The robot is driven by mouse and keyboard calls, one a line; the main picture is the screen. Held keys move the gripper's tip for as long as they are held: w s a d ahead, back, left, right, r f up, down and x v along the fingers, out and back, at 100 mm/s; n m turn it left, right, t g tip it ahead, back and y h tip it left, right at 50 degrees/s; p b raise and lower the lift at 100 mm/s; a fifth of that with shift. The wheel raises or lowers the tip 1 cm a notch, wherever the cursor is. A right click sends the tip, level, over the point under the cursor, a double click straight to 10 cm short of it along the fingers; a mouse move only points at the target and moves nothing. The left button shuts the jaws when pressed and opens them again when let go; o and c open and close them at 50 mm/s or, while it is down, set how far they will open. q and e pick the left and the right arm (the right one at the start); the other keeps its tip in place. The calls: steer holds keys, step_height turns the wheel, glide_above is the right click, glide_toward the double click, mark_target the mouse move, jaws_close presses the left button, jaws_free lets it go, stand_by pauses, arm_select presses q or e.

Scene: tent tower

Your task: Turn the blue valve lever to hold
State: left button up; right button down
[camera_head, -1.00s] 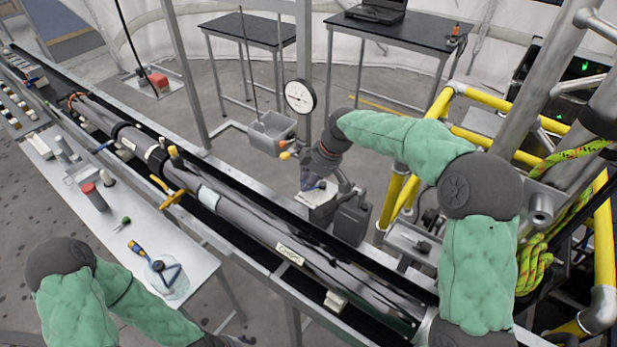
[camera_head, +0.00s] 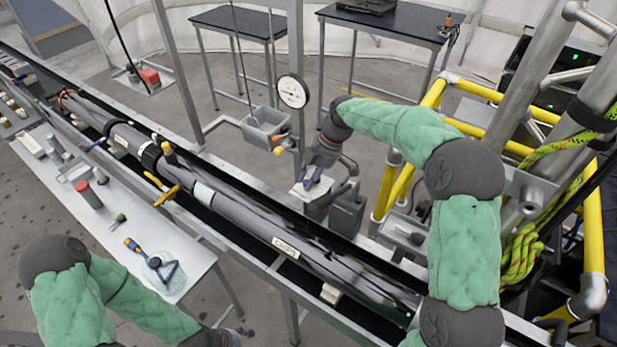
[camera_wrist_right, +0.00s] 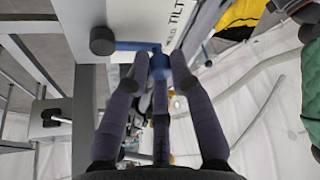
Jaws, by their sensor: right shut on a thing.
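The blue valve lever (camera_wrist_right: 160,66) shows in the right wrist view, beside a white panel (camera_wrist_right: 150,18) with lettering that reads "TILT". My right gripper (camera_wrist_right: 160,72) has its dark fingers around the blue lever and is shut on it. In the head view my right gripper (camera_head: 312,180) is beyond the long rail, at the white-topped box, and the lever is mostly hidden there. My left gripper (camera_head: 230,338) is low at the bottom edge, partly cut off, and its fingers cannot be made out.
A long grey tube (camera_head: 240,213) lies in the rail between me and the valve. A pressure gauge (camera_head: 292,91) and a grey bin (camera_head: 265,128) stand left of my right gripper. Yellow railings (camera_head: 433,92) are to its right. A side table (camera_head: 150,225) holds tools.

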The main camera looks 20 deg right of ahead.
steer(key=shift+a+r, duration=0.1)
steer(key=shift+r, duration=0.05)
steer(key=c, duration=1.1)
jaws_free()
steer(key=shift+s, duration=0.1)
steer(key=v, duration=1.2)
steer(key=shift+a, duration=0.1)
